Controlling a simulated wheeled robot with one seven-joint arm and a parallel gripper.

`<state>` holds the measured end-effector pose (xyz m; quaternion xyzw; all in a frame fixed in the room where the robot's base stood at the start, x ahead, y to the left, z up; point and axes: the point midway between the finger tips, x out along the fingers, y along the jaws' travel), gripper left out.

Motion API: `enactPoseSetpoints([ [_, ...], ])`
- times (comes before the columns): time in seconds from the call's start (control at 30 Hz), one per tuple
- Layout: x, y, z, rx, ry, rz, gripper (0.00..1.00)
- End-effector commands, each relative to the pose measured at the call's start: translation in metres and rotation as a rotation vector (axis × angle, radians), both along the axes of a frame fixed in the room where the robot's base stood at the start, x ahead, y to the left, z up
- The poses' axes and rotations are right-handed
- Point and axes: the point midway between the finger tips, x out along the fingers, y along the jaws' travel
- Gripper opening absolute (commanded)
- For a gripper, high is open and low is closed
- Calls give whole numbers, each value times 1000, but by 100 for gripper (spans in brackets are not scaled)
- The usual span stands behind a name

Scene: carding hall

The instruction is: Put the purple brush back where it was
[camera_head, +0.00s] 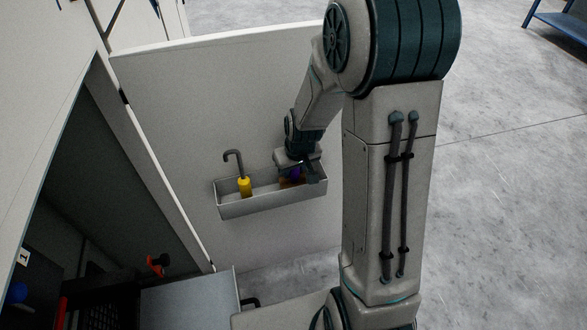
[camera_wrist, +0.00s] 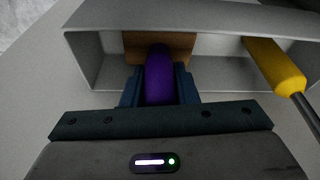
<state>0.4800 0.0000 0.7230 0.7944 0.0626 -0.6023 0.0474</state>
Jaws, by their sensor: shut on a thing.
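The purple brush (camera_wrist: 158,78) is between the two fingers of my gripper (camera_wrist: 159,88) in the wrist view. Its purple handle points toward my gripper, and a brown block-like part lies beyond it, inside a grey tray (camera_wrist: 95,60). In the head view my gripper (camera_head: 301,172) is at the right end of the same tray (camera_head: 270,203), which is fixed to the inside of an open white door. A bit of the purple brush (camera_head: 296,173) shows there below my wrist. My gripper is shut on the brush. Whether the brush touches the tray floor cannot be told.
A hooked tool with a yellow handle (camera_head: 245,187) stands in the left part of the tray; it also shows at right in the wrist view (camera_wrist: 275,66). The open white door (camera_head: 220,90) stands beside a dark cabinet interior (camera_head: 85,180). Grey floor lies at right.

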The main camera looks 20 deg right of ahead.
Motion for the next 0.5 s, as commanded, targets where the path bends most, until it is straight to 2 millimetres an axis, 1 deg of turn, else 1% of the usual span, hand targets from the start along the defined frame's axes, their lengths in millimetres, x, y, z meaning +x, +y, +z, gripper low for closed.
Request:
enactPoseSetpoints([
  [0.03,0,0,-2,0,0,0,29],
  [0.07,0,0,-1,0,0,0,38],
  [0.1,0,0,-1,0,0,0,48],
  [0.37,0,0,-1,0,0,0,48],
  [0.5,0,0,5,0,0,0,48],
])
